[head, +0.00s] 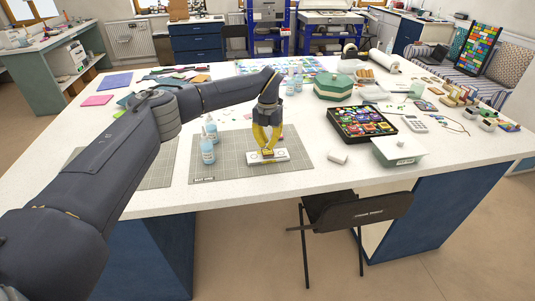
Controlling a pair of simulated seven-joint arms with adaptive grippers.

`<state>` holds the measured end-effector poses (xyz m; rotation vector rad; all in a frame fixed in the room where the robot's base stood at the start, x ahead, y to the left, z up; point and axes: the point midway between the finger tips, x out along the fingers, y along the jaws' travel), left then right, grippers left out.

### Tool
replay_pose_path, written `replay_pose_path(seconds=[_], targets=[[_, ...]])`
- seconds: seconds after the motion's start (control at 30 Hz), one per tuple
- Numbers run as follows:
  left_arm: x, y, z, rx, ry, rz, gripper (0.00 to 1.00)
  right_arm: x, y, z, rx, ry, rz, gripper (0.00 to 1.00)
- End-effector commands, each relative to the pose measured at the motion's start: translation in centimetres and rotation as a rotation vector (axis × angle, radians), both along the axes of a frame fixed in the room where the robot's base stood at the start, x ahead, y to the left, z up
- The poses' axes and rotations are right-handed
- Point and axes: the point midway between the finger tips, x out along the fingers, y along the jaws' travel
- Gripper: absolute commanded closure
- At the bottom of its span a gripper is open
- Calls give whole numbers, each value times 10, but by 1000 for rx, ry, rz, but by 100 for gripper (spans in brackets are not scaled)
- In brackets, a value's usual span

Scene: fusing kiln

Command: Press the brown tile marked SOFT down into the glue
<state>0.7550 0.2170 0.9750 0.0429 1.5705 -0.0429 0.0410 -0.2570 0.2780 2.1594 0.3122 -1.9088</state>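A white slab (283,155) lies on the grey gridded cutting mat (225,168) near the front of the table. A small yellow-brown piece shows on the slab right under my gripper; it is mostly hidden, and I cannot read any SOFT marking. My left gripper (267,149) points down over the slab with its yellow fingers drawn towards each other at the tips. The tips are at or just above that piece; whether they touch or hold it is too small to tell. I cannot make out glue. My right gripper is out of view.
Blue-labelled bottles (208,150) stand left of the slab on the mat. A black tray of colourful glass (362,123) and a pale green box (398,149) stand to the right. A small white block (337,158) lies between. The front table strip is clear.

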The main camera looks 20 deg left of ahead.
Motion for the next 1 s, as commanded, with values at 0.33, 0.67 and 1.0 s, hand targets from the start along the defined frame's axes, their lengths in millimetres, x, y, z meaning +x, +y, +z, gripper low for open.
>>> replay_pose_path(seconds=[0.33, 0.67, 1.0], targets=[[0, 0, -5, 0, 0, 0, 100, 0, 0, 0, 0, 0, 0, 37], [0, 0, -9, 0, 0, 0, 100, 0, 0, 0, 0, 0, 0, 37], [0, 0, -13, 0, 0, 0, 100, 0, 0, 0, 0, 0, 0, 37]])
